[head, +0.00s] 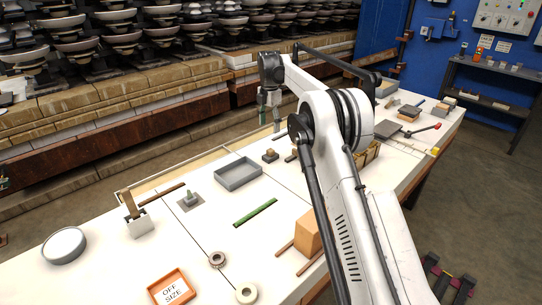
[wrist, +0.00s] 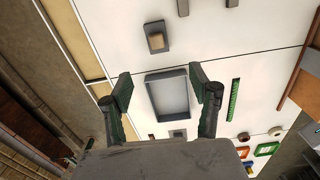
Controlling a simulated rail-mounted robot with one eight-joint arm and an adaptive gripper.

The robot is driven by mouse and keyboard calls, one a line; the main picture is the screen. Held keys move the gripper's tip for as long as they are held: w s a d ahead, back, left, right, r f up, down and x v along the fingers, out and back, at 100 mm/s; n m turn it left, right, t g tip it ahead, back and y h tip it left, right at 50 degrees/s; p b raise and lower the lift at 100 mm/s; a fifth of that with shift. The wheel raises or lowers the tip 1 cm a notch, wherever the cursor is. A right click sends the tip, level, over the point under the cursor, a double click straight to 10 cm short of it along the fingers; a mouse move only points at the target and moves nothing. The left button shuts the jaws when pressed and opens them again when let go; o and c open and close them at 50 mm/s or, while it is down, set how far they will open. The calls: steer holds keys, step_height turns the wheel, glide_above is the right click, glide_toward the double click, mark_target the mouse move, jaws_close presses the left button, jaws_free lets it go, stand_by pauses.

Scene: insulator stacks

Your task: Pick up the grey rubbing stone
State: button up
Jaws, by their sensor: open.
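My gripper (head: 269,116) is open and empty, hanging above the far side of the white table. In the wrist view its two fingers (wrist: 160,76) stand wide apart, with a shallow grey tray (wrist: 168,96) on the table below and between them. I cannot tell for sure which piece is the grey rubbing stone. A narrow grey piece (wrist: 183,7) is cut off by the top edge of the wrist view, with another grey piece (wrist: 232,3) to its right. A dark block with a tan top (wrist: 156,40) lies just beyond the tray.
The grey tray (head: 238,174) has raised walls. A green strip (head: 256,212), a tan block (head: 308,235), an orange "OFF SIZE" frame (head: 173,290) and a round grey dish (head: 64,245) occupy the near table. Dark flat pieces (head: 388,129) lie to the right, beyond my arm. Insulator stacks stand behind.

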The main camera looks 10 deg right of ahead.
mark_target(271, 150)
steer(key=f, duration=0.6)
steer(key=f+b, duration=0.1)
steer(key=f, duration=0.2)
steer(key=shift+w+f, duration=0.35)
steer(key=shift+f, duration=0.05)
steer(key=shift+w+d+f+b, duration=0.15)
steer(key=shift+f+b, duration=0.15)
steer(key=shift+f, duration=1)
steer(key=shift+w+d+f+b, duration=0.15)
steer(key=shift+f+b, duration=0.1)
steer(key=shift+f, duration=1.05)
steer(key=shift+s, duration=0.1)
steer(key=c, duration=1.4)
steer(key=shift+r, duration=0.15)
